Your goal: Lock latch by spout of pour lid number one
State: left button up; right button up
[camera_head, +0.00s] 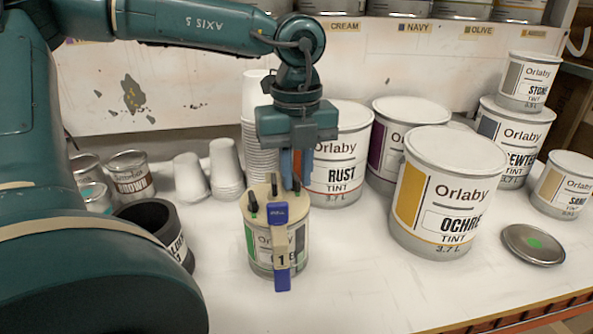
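A small Orlaby can (259,246) stands upright on the white table in the middle. A cream pour lid (262,194) covers its top, with several small black latches around its rim. A tag reading "1" shows at the front, along with a blue-ended strap or clamp (282,282) running down the can's front. My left gripper (295,184) points straight down at the lid's back right, next to a black latch (296,182). Its fingers look close together; whether they touch or hold the latch I cannot tell. The spout is not clearly distinguishable. My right gripper is out of view.
A RUST can (340,152) stands close behind the gripper. A large OCHRE can (447,190) stands to the right, near a loose round lid (533,244). White cup stacks (226,168) and a black container (155,222) are left. The front right table is clear.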

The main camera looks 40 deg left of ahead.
aim_at(296, 178)
pick_arm(q)
notch_tip(296, 178, up, 13)
dwell(0.3)
jog(key=shift+s+d+f, duration=0.1)
dwell(0.5)
